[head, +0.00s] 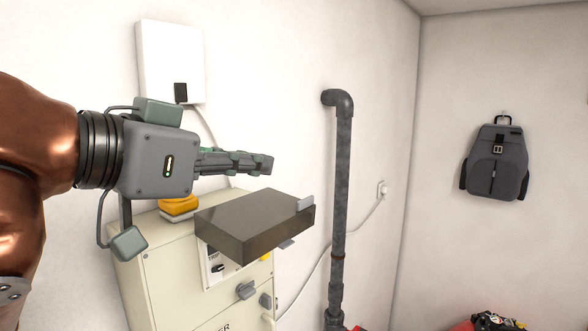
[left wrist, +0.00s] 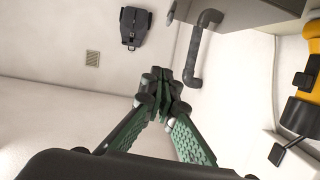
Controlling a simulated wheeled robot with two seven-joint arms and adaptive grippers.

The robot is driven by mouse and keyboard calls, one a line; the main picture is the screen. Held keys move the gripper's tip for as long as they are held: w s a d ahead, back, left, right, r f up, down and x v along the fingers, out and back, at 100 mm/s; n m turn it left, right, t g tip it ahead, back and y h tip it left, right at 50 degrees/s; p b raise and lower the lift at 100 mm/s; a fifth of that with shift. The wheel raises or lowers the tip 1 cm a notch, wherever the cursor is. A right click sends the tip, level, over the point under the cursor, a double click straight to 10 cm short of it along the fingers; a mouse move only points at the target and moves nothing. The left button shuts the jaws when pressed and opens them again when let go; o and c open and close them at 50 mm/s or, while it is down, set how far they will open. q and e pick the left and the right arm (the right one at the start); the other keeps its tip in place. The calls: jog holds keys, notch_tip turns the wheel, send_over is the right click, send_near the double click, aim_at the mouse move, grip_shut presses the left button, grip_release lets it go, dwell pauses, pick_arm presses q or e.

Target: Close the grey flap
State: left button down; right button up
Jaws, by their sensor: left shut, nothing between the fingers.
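The grey flap (head: 250,228) is a thick dark grey panel standing out level from the upper front of the cream cabinet (head: 190,285), so it is open. A small light grey tab stands at its right end. My left gripper (head: 268,164) comes in from the left above the flap, its fingers together and empty, pointing right. It appears apart from the flap. In the left wrist view, the shut fingertips (left wrist: 162,88) show at the centre and part of the flap (left wrist: 240,12) shows at the top edge. My right gripper is not in view.
A grey vertical pipe (head: 341,190) stands right of the flap. Grey knobs (head: 246,290) stick out of the cabinet front below. A yellow object (head: 179,207) sits on the cabinet top. A white box (head: 170,60) and a backpack (head: 496,162) hang on the walls.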

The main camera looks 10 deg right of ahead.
pick_arm(q)
jog(key=p, duration=0.4)
send_over(298, 213)
notch_tip(298, 213, down, 2)
jog(key=shift+s+f, duration=0.1)
notch_tip(298, 213, down, 3)
jog(key=shift+f+p, duration=0.1)
jog(key=shift+p, duration=0.55)
jog(key=shift+a+f, duration=0.25)
jog(key=shift+f, duration=0.2)
jog(key=shift+d+f, duration=0.1)
jog(key=shift+d, duration=0.2)
jog(key=shift+a, duration=0.1)
